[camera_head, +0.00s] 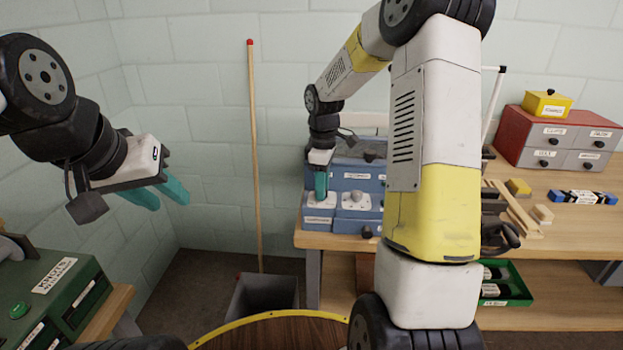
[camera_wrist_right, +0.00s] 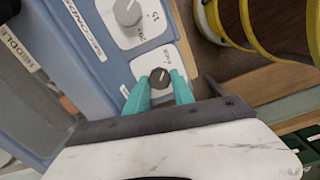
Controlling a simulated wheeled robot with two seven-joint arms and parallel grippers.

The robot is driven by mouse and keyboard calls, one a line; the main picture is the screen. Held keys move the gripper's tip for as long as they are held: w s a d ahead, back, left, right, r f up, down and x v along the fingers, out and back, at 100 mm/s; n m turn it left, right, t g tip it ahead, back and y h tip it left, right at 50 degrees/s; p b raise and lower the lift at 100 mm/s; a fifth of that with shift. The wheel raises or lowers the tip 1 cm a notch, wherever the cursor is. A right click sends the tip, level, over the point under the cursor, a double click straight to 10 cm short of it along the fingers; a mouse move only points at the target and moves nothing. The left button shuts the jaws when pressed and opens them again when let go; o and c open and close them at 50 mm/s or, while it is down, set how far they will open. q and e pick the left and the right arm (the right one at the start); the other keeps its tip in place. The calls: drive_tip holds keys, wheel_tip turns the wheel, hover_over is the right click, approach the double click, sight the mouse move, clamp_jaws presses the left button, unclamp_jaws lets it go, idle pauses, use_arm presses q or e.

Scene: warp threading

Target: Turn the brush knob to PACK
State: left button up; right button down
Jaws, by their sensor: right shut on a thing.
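A blue unit with white dial plates (camera_head: 345,173) stands on the left end of the wooden bench. My right gripper (camera_head: 321,190) reaches down to its left part and hides the knob there. In the right wrist view, my right gripper (camera_wrist_right: 160,84) has its teal fingers shut on a small dark knob (camera_wrist_right: 160,77) on a white plate. The printing around this knob is too small to read, so its setting cannot be told. A larger grey dial (camera_wrist_right: 127,11) is on the neighbouring plate. My left gripper (camera_head: 168,202) is open and empty in the air at the left.
A green labelled box (camera_head: 62,290) stands at the lower left. A grey bin (camera_head: 262,298) with a tall red-tipped stick (camera_head: 254,150) is on the floor. A red drawer cabinet (camera_head: 520,135) and small blocks are on the bench at right. A green tray (camera_head: 515,290) sits below.

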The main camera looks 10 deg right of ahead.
drive_tip(key=c, duration=1.1)
unclamp_jaws()
